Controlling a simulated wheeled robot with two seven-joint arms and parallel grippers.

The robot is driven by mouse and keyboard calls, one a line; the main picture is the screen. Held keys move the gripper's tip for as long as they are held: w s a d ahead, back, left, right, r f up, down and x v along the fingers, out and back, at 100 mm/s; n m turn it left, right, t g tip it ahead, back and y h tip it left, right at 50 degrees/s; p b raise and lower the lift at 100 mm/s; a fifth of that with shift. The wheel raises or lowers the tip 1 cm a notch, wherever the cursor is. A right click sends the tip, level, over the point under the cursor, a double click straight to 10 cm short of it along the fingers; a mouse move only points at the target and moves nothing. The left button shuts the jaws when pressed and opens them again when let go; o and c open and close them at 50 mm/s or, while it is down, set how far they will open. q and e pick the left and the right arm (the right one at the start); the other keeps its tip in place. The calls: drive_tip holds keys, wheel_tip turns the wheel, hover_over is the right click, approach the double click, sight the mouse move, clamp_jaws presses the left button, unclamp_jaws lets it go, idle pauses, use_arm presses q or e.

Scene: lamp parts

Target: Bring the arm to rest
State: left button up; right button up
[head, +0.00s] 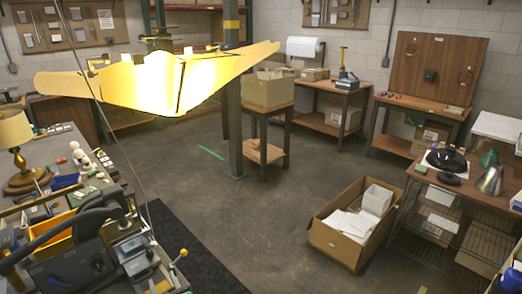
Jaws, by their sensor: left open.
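My left gripper (121,208) is at the lower left, dark grey, over the left workbench. Its jaws are open, and I see nothing held between them. Its dark body and the cluttered bench behind overlap, so contact with the bench items cannot be told. A table lamp (16,140) with a cream shade and a brass base stands on the bench, up and left of the gripper. My right gripper is not in view.
A bright yellow hanging shade (155,85) fills the upper left. A cardboard box (340,246) with white packages stands on the floor. Dark and metal lamp shades (490,181) sit on the right table.

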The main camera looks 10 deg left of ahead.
use_arm(q)
drive_tip(key=s+f+n+g+h, duration=0.4)
drive_tip(key=s+n+g, duration=0.2)
drive_tip(key=s+n, duration=0.8)
drive_tip(key=s+d+r+n+g+h, duration=0.2)
drive_tip(key=s+d+n+g+h, duration=0.2)
drive_tip(key=s+d+n+h, duration=0.65)
drive_tip(key=s+f+n+g+y, duration=0.1)
drive_tip(key=s+f+n+y, duration=0.2)
drive_tip(key=f, duration=2.6)
drive_tip(key=s+a+f+g, duration=0.1)
drive_tip(key=s+a+f, duration=0.2)
drive_tip(key=s+f, duration=1.8)
drive_tip(key=shift+a+f+m, duration=0.2)
drive_tip(key=shift+f+m, duration=0.25)
drive_tip(key=shift+f, duration=0.1)
